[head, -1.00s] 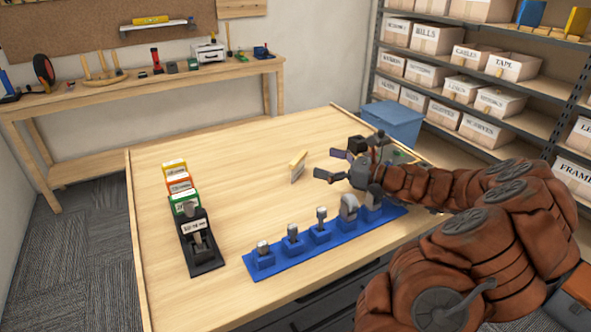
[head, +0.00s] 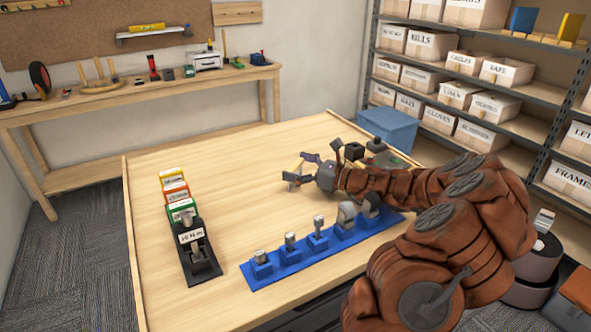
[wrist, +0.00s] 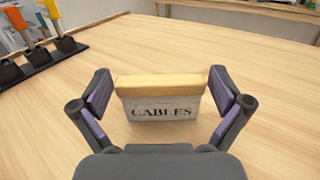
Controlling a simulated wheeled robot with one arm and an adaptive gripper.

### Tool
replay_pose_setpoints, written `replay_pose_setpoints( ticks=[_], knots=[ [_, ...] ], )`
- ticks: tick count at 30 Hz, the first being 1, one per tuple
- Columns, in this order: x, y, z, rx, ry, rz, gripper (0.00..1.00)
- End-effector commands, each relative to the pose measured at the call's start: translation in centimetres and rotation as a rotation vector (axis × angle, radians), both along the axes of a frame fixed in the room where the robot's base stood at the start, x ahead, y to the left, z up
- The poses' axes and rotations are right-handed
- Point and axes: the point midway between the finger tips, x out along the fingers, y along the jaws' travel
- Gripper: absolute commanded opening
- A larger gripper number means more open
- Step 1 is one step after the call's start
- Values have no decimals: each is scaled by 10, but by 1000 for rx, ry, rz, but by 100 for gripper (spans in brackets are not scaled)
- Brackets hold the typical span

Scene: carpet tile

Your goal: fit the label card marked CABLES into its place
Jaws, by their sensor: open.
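The label card marked CABLES (wrist: 160,108) stands upright on the wooden table, a white face with black lettering under a pale wooden top strip. In the head view the card (head: 294,184) is small and partly covered by my fingers. My gripper (wrist: 160,93) is open, with one purple-padded finger on each side of the card. In the wrist view a gap shows between each finger and the card's ends. In the head view my gripper (head: 297,171) reaches over the table from the right. I cannot tell which spot is the card's place.
A black rack (head: 205,272) with yellow, orange and green pieces stands at the table's left. A blue rack (head: 290,262) with several grey-topped pieces lies in front of my arm. A blue bin (head: 388,125) stands behind. Labelled boxes (head: 430,45) fill the shelves.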

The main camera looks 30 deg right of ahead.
Motion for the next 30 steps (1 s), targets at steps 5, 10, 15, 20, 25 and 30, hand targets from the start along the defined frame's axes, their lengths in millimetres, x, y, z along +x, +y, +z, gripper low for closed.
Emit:
replay_pose_setpoints(
  ticks=[5,10,15,20,25,30],
  knots=[
    [1,0,0,0,0,-1,100],
    [0,0,0,0,0,-1,89],
    [0,0,0,0,0,-1,71],
    [0,0,0,0,0,-1,70],
    [0,0,3,-2,-1,-1,70],
    [0,0,21,-5,-4,-1,70]
  ],
)
